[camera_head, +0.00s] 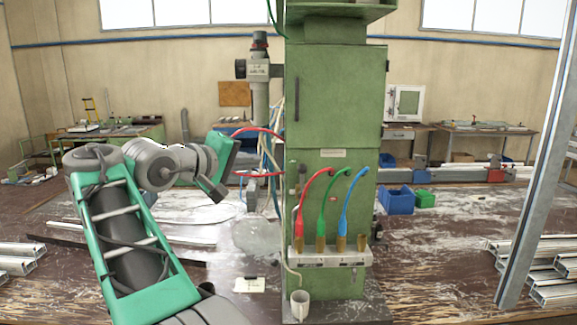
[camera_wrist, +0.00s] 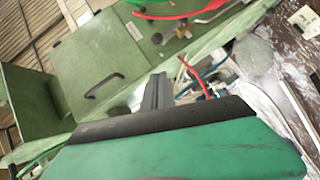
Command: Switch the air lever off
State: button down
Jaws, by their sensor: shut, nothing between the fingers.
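The green machine cabinet (camera_head: 335,100) stands in the middle of the head view, and its door with a dark handle shows tilted in the wrist view (camera_wrist: 100,60). A small brass valve fitting (camera_wrist: 183,33) sits on the cabinet near the top of the wrist view. I cannot tell for sure which part is the air lever or how it is set. My gripper's green body shows left of the cabinet in the head view, with its fingertips not clear there. In the wrist view my gripper (camera_wrist: 157,78) has its dark fingers together, empty, apart from the fitting.
Red, green and blue hoses (camera_head: 347,195) curve down to a rack (camera_head: 330,259) on the cabinet front. A white cup (camera_head: 299,303) hangs below it. Loose red and blue hoses run close to my gripper. Metal profiles (camera_head: 560,280) and a blue bin (camera_head: 397,200) lie to the right.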

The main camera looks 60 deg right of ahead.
aim_at(302, 182)
jog(key=x, duration=0.4)
jog(key=s+p+x, duration=0.1)
jog(key=x, duration=0.3)
jog(key=s+f+x, duration=0.1)
jog(key=x, duration=0.3)
jog(key=shift+s+a+p, duration=0.2)
jog(key=shift+s+p, duration=0.05)
jog(key=shift+p, duration=0.15)
